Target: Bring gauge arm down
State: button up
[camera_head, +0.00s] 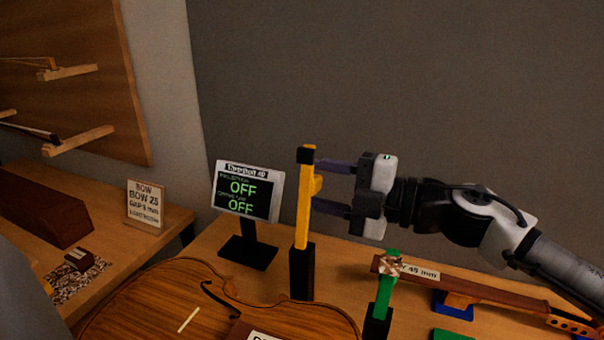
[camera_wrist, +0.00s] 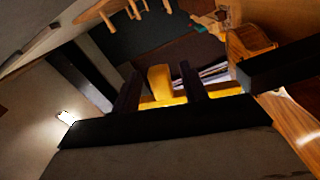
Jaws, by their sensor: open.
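The yellow gauge arm (camera_head: 303,205) stands upright in a black base (camera_head: 302,272). It has a black tip and a small yellow knob (camera_head: 318,184) on its right side. My gripper (camera_head: 318,186) reaches in from the right with its fingers apart, one above and one below the knob. In the wrist view a yellow block (camera_wrist: 160,82), seemingly the knob, sits between the two dark fingers of my gripper (camera_wrist: 159,75). I cannot tell whether either finger touches it. Part of the yellow bar shows behind the fingers.
A display (camera_head: 246,190) reading OFF twice stands left of the gauge arm. A violin body (camera_head: 190,295) lies in front. A green post (camera_head: 384,285) in a black holder and a brown neck piece (camera_head: 480,290) are at right. A sign (camera_head: 146,203) stands on the left bench.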

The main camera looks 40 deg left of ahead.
jog(key=shift+x, duration=1.4)
jog(key=shift+c, duration=0.3)
grip_shut()
